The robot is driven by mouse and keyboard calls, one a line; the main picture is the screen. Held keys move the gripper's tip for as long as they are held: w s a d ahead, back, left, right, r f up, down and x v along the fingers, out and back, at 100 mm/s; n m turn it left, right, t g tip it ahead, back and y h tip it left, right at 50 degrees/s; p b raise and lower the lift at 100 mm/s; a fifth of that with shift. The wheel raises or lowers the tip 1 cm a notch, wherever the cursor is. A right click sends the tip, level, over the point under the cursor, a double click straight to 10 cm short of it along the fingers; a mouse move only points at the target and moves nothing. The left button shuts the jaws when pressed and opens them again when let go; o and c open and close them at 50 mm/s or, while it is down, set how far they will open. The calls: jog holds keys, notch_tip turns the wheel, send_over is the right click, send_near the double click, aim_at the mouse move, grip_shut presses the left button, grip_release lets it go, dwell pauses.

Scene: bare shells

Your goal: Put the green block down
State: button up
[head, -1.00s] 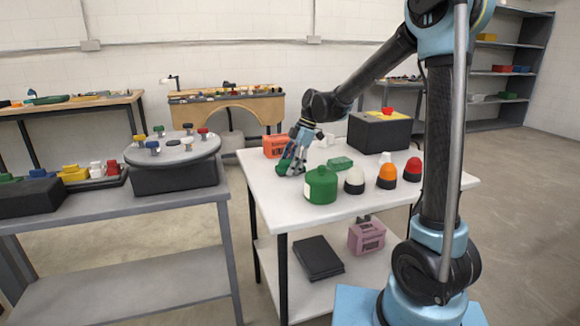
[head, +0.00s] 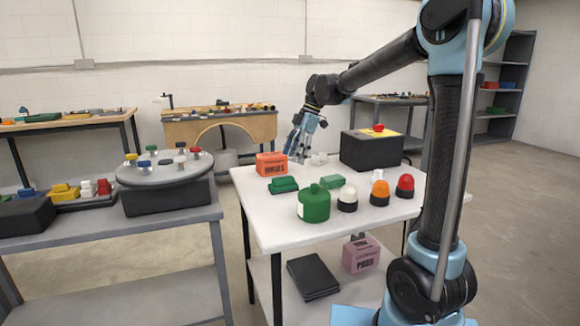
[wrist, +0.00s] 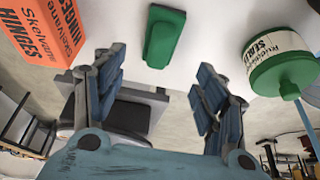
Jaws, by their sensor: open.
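The dark green block (head: 283,185) rests on the white table top (head: 262,218), left of a round green canister (head: 314,205). It also shows in the wrist view (wrist: 164,36), past my fingertips, with clear white surface around it. My gripper (head: 298,157) is raised above the table, up and to the right of the block in the head view. Its fingers are spread and empty, and they also show in the wrist view (wrist: 160,78). They do not touch the block.
An orange hinges box (head: 271,164) stands behind the block. A lighter green piece (head: 332,181) lies behind the canister. White, orange and red domes (head: 379,192) stand to the right. A black box with a red button (head: 371,150) is at the back right.

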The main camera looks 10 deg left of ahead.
jog(key=shift+w+d+r, duration=0.1)
jog(key=shift+d+r, duration=0.1)
jog(key=shift+r, duration=0.2)
